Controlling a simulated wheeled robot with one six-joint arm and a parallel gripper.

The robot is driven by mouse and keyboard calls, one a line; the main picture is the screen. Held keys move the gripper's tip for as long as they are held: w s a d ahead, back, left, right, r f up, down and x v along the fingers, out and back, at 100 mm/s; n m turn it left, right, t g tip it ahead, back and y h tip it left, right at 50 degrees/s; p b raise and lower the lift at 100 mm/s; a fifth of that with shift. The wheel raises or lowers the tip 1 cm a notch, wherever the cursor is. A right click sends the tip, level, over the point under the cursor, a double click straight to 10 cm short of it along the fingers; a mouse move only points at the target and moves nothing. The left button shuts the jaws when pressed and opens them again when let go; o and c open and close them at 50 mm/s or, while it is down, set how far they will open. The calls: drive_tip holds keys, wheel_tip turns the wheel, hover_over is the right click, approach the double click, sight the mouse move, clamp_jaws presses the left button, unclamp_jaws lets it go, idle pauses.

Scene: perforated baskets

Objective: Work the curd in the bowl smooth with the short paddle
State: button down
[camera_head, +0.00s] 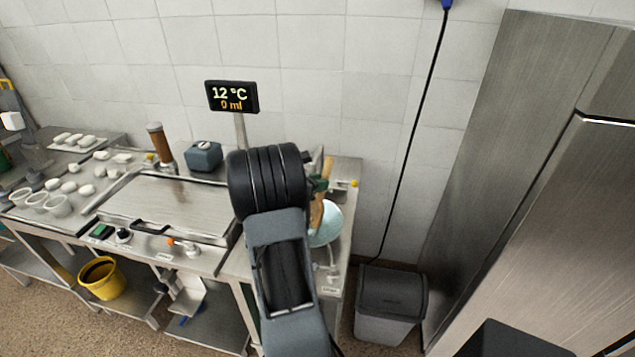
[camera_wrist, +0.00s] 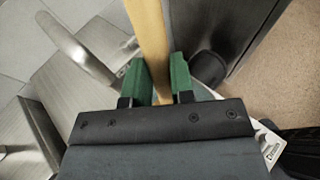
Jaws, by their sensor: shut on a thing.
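The wooden paddle (camera_head: 317,211) is upright or slightly tilted, with its lower end at the pale blue bowl (camera_head: 329,228). My gripper (camera_head: 321,184) is above the bowl, partly behind my own arm. In the wrist view, the green fingers of my gripper (camera_wrist: 165,82) are closed on the tan shaft of the paddle (camera_wrist: 148,35). The bowl stands on the right end of the steel counter, its left side hidden by my arm. I cannot make out the curd, nor whether the paddle touches it.
A display (camera_head: 232,97) reading 12 °C and 0 ml stands behind the counter. A covered steel vat (camera_head: 165,205) is left of my arm. A grey bin (camera_head: 390,303) stands right of the counter, beside a tall steel cabinet (camera_head: 530,180). White cheeses lie far left.

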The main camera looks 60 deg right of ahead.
drive_tip(key=shift+w+d+f, duration=0.15)
drive_tip(key=shift+w+d, duration=0.15)
drive_tip(key=shift+w, duration=0.4)
drive_tip(key=shift+s+a, duration=0.1)
drive_tip(key=shift+s, duration=0.15)
drive_tip(key=shift+s+a, duration=0.25)
drive_tip(key=shift+s, duration=0.15)
drive_tip(key=shift+w, duration=0.1)
drive_tip(key=shift+w+d+r, duration=0.25)
drive_tip(key=shift+w+d, duration=0.2)
drive_tip(key=shift+w, duration=0.05)
drive_tip(key=shift+s, duration=0.1)
